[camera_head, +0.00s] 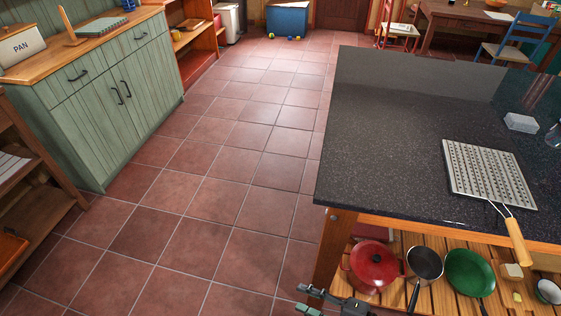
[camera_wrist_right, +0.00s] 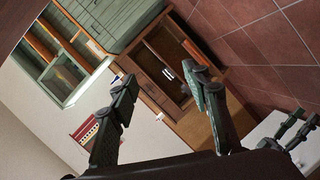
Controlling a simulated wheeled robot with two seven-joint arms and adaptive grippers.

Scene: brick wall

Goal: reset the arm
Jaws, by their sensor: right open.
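My right gripper (camera_head: 304,298) shows at the bottom edge of the head view, left of the counter's lower shelf. In the right wrist view my right gripper (camera_wrist_right: 163,86) has its two dark green fingers spread apart, with nothing between them. Dark finger-like parts, likely my left gripper (camera_wrist_right: 296,131), show at the lower right of that view; how far they are open is unclear. My left arm does not show in the head view.
Green cabinets (camera_head: 95,105) line the left. The tiled floor (camera_head: 240,160) between is clear.

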